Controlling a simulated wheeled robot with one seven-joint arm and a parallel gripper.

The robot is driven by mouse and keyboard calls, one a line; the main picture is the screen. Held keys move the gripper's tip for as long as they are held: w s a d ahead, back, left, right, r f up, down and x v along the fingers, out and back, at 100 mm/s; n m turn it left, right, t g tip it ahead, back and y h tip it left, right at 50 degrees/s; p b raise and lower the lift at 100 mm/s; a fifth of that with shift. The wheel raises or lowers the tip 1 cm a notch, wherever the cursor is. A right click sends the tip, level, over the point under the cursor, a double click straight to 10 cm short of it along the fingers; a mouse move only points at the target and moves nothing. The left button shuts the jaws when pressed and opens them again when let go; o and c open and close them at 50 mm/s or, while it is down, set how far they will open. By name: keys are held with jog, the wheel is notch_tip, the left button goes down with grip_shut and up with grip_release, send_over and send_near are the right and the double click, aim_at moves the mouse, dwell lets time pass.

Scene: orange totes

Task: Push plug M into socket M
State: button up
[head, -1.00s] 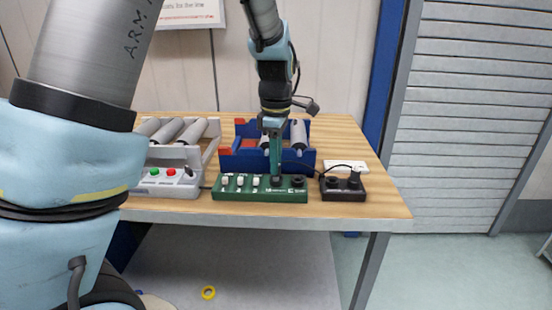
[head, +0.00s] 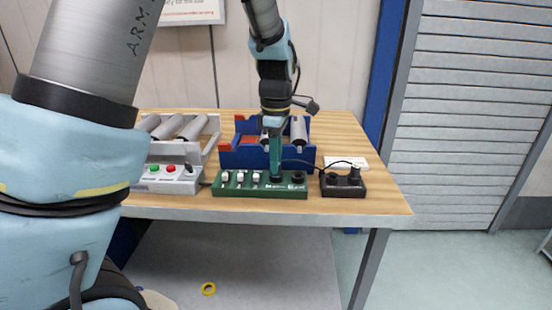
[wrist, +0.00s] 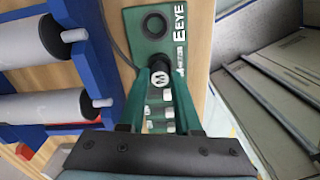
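Plug M (wrist: 159,79) is a dark round plug with a white M on its top, between my gripper's fingertips in the wrist view. My gripper (wrist: 159,83) has narrow teal fingers closing against both sides of the plug. In the head view my gripper (head: 276,176) points straight down at the right part of the green socket panel (head: 228,190). The panel also shows in the wrist view (wrist: 187,35). The socket under the plug is hidden, and I cannot tell how deep the plug sits. Another round socket (wrist: 153,25) on the panel is empty.
A blue rack with rollers (head: 240,158) stands close behind the panel. A grey roller unit with green and red buttons (head: 165,185) is at left. A black box (head: 343,190) with a cabled plug is at right. The table's front edge (head: 300,212) is near.

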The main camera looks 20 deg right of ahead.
jog(key=o, duration=0.4)
notch_tip(320, 180, up, 11)
jog(key=shift+f+b, duration=0.1)
jog(key=shift+b, duration=0.4)
dwell(0.4)
jog(key=s+a+f+m, duration=0.1)
jog(key=a+f+m, duration=0.3)
jog(key=a, duration=0.6)
jog(key=s+a+f+m+t, duration=0.1)
jog(key=a+f+m, duration=0.3)
jog(key=a, duration=0.6)
jog(key=s+a+f+m, duration=0.2)
jog(key=a+f+m, duration=0.2)
jog(key=a, duration=0.6)
jog(key=shift+a+t, duration=0.1)
jog(key=shift+t, duration=0.2)
